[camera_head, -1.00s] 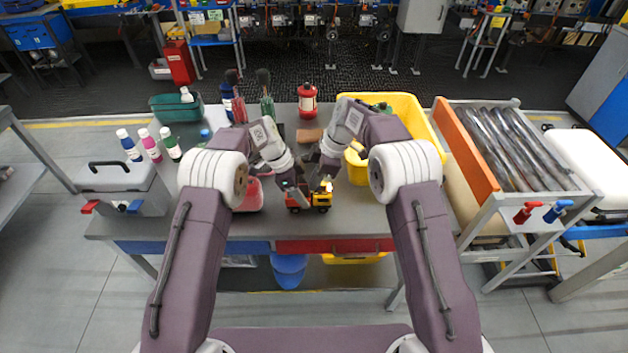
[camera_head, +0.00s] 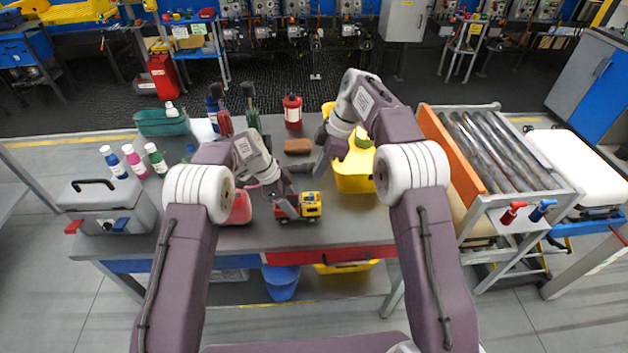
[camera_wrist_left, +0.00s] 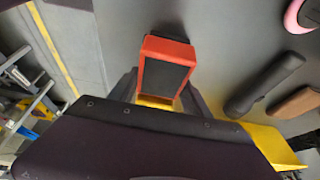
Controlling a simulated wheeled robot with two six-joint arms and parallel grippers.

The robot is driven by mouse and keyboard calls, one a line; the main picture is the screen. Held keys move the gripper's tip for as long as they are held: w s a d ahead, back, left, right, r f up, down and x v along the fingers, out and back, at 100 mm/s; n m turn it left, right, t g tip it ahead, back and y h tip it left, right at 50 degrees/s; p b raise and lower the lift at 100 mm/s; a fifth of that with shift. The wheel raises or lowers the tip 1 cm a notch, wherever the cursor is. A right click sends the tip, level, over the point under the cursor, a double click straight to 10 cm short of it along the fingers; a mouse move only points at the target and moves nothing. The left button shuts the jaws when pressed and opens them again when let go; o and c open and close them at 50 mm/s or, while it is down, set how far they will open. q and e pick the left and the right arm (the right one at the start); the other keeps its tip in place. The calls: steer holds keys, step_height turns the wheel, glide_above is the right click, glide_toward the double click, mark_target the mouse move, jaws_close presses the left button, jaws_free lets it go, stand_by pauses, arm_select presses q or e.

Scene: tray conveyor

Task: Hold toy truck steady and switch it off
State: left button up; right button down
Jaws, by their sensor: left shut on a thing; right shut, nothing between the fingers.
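The toy truck (camera_head: 311,205), red and yellow with dark wheels, stands on the grey table near its front edge. My left gripper (camera_head: 287,205) is shut on the truck at its left part. In the left wrist view the truck (camera_wrist_left: 166,66) shows its red-rimmed, dark bed between my fingers. My right gripper (camera_head: 316,168) is shut and empty, above and behind the truck, apart from it. The truck's switch is too small to make out, so I cannot tell if it is on or off.
A yellow container (camera_head: 352,178) stands right of the truck, partly behind my right arm. A red object (camera_head: 240,207) lies left of it. A brown block (camera_head: 298,146) and red bottle (camera_head: 292,112) are behind. A grey toolbox (camera_head: 108,205) and several bottles stand at left.

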steer(key=shift+d+r, duration=0.15)
steer(key=shift+r, duration=0.25)
arm_select(q)
steer(key=o, duration=1.6)
steer(key=shift+d, duration=0.1)
